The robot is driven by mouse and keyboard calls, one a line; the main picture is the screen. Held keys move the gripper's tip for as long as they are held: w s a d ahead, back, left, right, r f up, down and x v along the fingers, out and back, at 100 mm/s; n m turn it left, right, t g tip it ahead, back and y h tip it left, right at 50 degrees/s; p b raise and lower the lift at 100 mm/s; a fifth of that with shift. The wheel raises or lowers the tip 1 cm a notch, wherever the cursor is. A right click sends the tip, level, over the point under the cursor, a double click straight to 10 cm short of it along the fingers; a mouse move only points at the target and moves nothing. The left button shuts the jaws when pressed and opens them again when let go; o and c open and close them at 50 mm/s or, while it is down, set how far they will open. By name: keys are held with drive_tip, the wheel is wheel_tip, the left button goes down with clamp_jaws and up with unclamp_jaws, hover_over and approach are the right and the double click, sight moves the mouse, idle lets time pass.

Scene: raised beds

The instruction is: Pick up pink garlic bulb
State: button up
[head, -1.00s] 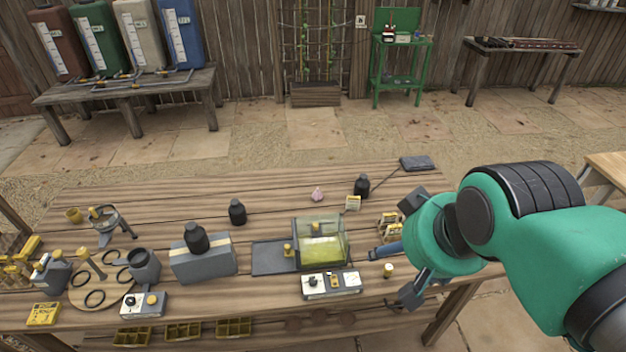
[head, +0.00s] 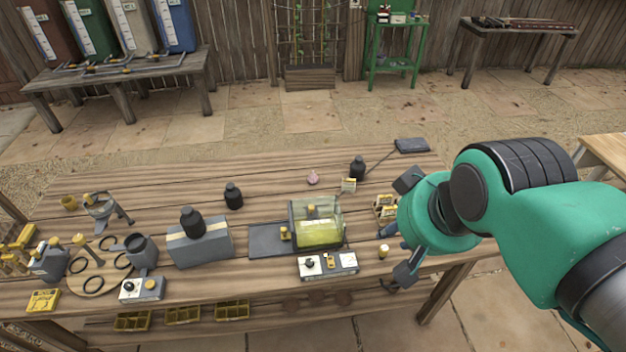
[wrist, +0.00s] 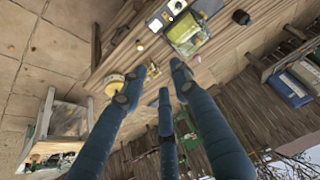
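A clear yellowish box (head: 318,228) and a white control panel (head: 328,265) stand left of my gripper. A yellow-capped vial (head: 383,251) and yellow holders (head: 385,207) are close to it. Bare boards surround the bulb.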

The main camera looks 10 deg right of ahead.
drive_tip(key=w+a+f+m+p, duration=0.15)
drive_tip(key=w+m, duration=0.75)
drive_tip(key=w, duration=0.9)
drive_tip(key=w+a+f+m+p, duration=0.15)
drive_tip(key=w+m, duration=0.65)
drive_tip(key=w, duration=0.9)
drive_tip(key=w+a+f+m+g+y+p, duration=0.1)
drive_tip(key=w+f+m, duration=1.5)
drive_tip(key=w+f, duration=0.8)
wheel_tip(320, 180, down, 4)
drive_tip(key=shift+w+r, duration=0.15)
drive_tip(key=shift+r, duration=0.1)
drive_tip(key=shift+f, duration=0.1)
